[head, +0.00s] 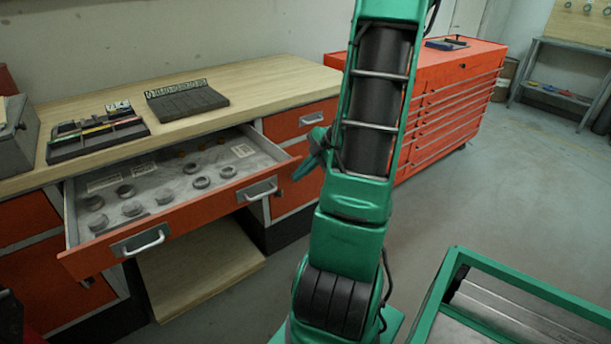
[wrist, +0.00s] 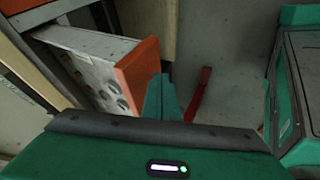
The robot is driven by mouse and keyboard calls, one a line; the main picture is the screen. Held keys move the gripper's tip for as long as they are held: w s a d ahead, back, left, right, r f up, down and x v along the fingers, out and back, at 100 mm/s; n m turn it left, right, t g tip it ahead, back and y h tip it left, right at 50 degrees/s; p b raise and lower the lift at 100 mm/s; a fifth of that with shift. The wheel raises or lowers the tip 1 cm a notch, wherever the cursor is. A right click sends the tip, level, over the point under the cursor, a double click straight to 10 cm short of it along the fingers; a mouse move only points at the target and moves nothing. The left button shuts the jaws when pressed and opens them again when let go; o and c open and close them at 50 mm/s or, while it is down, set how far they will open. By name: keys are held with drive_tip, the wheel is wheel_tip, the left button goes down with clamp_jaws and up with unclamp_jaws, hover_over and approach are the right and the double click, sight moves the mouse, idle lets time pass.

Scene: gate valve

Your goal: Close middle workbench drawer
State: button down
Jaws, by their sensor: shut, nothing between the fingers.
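The middle workbench drawer (head: 190,217) is pulled well out, with an orange front and two metal handles. Several grey round parts lie inside it. In the wrist view its orange front (wrist: 138,75) stands just left of my fingers. My gripper (head: 308,165) is at the right end of the drawer front in the head view, partly hidden behind my arm. Its teal fingers (wrist: 161,93) are shut and empty in the wrist view, close to the outer face of the front. I cannot tell whether they touch it.
The wooden workbench top (head: 265,88) carries a tool tray (head: 98,133) and a dark block (head: 187,102). A lower wooden shelf (head: 195,275) sits under the drawer. A red tool cabinet (head: 440,110) stands to the right. The floor in front is partly clear.

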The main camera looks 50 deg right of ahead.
drive_tip(key=shift+w+d, duration=0.1)
drive_tip(key=shift+w, duration=0.3)
drive_tip(key=shift+w, duration=0.1)
